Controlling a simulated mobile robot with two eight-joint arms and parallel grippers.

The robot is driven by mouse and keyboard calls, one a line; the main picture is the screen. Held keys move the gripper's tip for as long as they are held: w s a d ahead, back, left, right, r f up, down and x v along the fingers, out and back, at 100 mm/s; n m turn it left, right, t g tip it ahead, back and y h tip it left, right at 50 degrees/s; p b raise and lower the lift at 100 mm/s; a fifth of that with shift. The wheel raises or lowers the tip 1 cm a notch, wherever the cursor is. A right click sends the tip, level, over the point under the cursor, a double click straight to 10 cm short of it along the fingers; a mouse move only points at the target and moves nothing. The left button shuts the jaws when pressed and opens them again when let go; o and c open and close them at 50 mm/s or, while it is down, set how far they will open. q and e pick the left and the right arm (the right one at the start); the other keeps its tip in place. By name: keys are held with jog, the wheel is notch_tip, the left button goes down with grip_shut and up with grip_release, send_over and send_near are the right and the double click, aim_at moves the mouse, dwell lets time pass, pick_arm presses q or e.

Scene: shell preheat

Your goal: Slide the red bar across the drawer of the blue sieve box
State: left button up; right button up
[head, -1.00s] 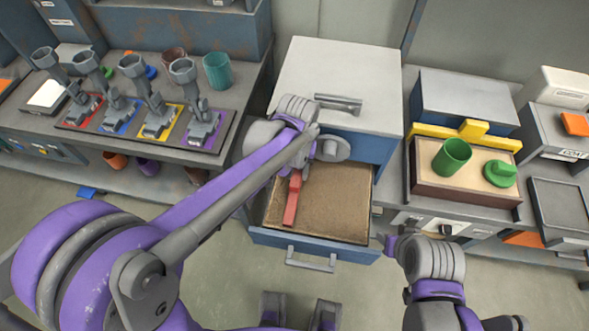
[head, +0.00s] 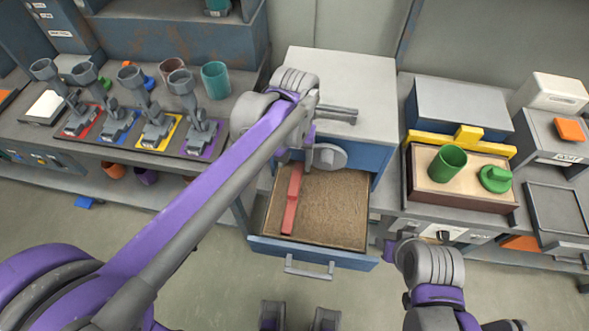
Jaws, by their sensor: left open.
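The blue sieve box (head: 372,158) has a pale top with a grey handle, and its drawer (head: 335,253) is pulled open toward me. The drawer holds a brown, flat, grainy surface (head: 335,205). The red bar (head: 291,203) lies lengthwise along the drawer's left side, its near end close to the front wall. My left gripper (head: 318,152) is open over the back of the drawer, near the bar's far end; its wrist and arm hide most of its fingers. It does not appear to hold the bar. My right gripper (head: 390,247) is right of the drawer, its fingers mostly hidden.
On the left bench stand several grey levers on coloured plates (head: 155,132) and a teal cup (head: 215,80). Floor in front of the drawer is open.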

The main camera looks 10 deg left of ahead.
pick_arm(q)
jog(key=shift+r, duration=0.9)
